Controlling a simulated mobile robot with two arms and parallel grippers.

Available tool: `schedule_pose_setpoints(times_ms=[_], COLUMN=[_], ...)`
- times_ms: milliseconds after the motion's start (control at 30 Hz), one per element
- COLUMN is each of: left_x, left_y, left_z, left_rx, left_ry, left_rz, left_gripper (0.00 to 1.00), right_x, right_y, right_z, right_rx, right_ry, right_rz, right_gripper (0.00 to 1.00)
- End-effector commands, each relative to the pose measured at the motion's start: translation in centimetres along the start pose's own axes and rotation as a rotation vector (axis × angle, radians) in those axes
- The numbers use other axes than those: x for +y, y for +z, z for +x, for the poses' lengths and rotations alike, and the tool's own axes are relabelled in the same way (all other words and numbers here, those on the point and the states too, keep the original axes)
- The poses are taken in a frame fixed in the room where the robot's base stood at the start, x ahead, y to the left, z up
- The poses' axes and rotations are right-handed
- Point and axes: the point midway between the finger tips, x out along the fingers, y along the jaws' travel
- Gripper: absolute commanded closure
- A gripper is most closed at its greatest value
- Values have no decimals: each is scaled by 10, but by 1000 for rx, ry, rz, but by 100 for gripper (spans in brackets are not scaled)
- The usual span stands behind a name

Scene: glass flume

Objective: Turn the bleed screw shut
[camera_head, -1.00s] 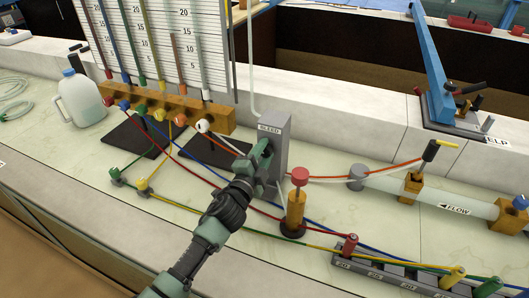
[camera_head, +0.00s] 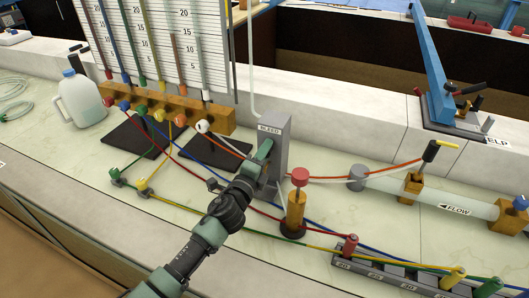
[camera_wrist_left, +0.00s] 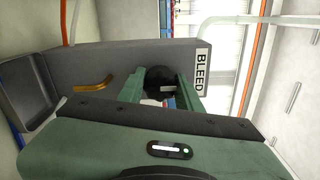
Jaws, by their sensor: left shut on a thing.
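The grey bleed block (camera_head: 275,130) stands upright on the bench in the head view, with a BLEED label (camera_head: 269,129) near its top. The label also shows sideways in the left wrist view (camera_wrist_left: 201,72). There, a round black screw knob (camera_wrist_left: 160,79) sits on the block's grey face. My left gripper (camera_wrist_left: 160,92) has its two green fingers on either side of the knob and is shut on it. In the head view my left gripper (camera_head: 262,160) is against the block's front and hides the knob. My right gripper is not in view.
A brass hook (camera_wrist_left: 93,84) sticks out of the block beside the knob. A wooden post with a red cap (camera_head: 300,176) stands just right of my gripper. Coloured tubes cross the bench around my arm. A jug (camera_head: 80,100) stands at the left, and a clear flow pipe (camera_head: 440,198) lies right.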

Motion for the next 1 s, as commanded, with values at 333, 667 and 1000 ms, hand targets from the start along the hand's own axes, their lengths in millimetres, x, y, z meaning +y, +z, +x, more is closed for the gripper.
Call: schedule_pose_setpoints(times_ms=[333, 667, 1000], left_x=[4, 2, 2], left_y=[-2, -1, 0], left_z=[-1, 0, -32], left_rx=[2, 1, 2], left_ry=[6, 3, 4], left_rz=[7, 5, 6], left_gripper=[100, 44, 44], right_x=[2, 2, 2], right_y=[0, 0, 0], right_z=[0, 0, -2], right_rx=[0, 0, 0], right_ry=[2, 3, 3], right_rz=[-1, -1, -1], right_gripper=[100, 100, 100])
